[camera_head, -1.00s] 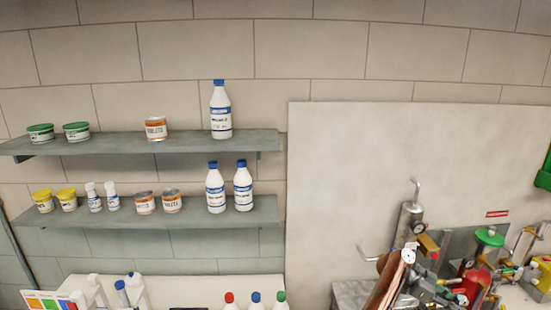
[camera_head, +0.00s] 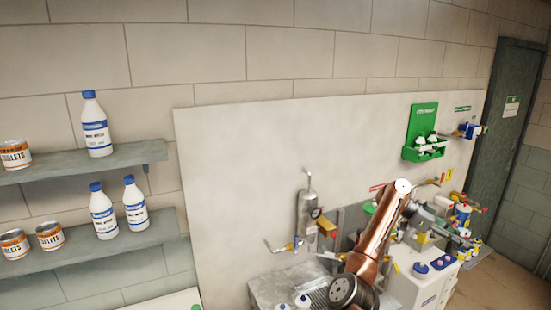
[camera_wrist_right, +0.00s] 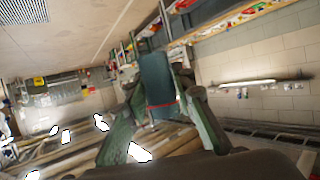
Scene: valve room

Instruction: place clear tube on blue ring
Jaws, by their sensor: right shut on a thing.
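My right gripper (camera_wrist_right: 165,105) is shut on a tube-like piece (camera_wrist_right: 157,85) in the right wrist view, its two fingers on either side. The piece looks dark teal with a thin red line, and I take it to be the clear tube. In the head view my copper-coloured right arm reaches up from the bottom, and its gripper is small and hard to separate from the things behind it. A small blue round piece (camera_head: 421,270), perhaps the blue ring, sits on top of a white cabinet (camera_head: 408,290) at the lower right. My left gripper is not in view.
A metal bench (camera_head: 275,287) with a grey cylinder and gauge (camera_head: 307,212) stands left of my arm. A green wall holder (camera_head: 424,147) hangs on the pale panel. Shelves with bottles (camera_head: 104,212) are at the left, and a dark green door (camera_head: 503,120) is at the right.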

